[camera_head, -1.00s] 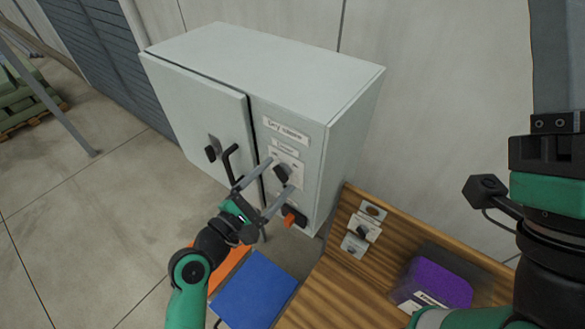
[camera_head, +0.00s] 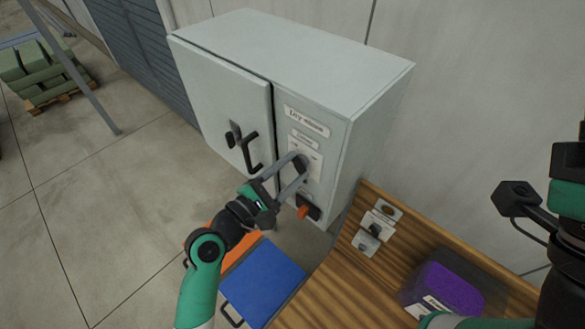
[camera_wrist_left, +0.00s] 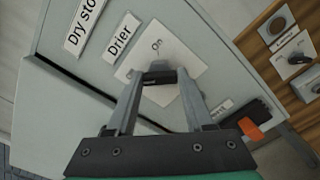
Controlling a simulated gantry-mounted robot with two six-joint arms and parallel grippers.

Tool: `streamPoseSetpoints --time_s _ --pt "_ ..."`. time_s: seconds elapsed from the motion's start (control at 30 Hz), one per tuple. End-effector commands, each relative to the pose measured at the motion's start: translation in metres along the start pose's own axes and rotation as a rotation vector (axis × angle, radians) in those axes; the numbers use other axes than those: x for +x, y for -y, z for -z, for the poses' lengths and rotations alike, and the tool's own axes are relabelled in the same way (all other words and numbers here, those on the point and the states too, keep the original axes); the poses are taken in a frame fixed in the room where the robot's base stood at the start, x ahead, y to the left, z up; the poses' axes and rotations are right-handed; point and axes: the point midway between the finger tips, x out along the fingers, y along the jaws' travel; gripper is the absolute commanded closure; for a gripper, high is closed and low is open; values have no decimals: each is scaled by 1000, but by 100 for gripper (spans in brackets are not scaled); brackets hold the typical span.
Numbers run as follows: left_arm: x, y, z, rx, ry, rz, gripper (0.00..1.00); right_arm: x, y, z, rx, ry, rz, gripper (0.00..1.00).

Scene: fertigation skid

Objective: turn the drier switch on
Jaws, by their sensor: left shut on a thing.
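The drier switch (camera_head: 299,163) is a dark knob on a white plate (camera_head: 314,166) on the right front of the grey cabinet (camera_head: 330,110). In the left wrist view the knob (camera_wrist_left: 160,76) lies between the fingertips, below the word "On", with a "Drier" label (camera_wrist_left: 122,35) beside the plate. My left gripper (camera_head: 297,170) is shut on the knob, which also shows at its fingertips in the wrist view (camera_wrist_left: 159,80). The fingers partly hide the knob, and I cannot tell its exact setting. My right arm is at the right edge of the head view, its fingers out of frame.
An orange-handled switch (camera_head: 303,212) sits just below on the same panel. A black door handle (camera_head: 250,153) is to the left. A wooden board (camera_head: 400,262) with knobs and a purple container (camera_head: 448,286) stands at lower right. A blue case (camera_head: 262,282) lies below.

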Motion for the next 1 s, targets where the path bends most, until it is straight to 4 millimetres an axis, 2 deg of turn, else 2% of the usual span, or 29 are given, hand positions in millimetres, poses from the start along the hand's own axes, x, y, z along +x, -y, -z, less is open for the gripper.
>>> streamPoseSetpoints --time_s 0.37,1.0 --pt "0 2 1 152 1 -1 100 -8 0 -7 0 0 0 50" --pt "0 4 2 740 2 -1 100 -37 0 -34 0 0 0 50"
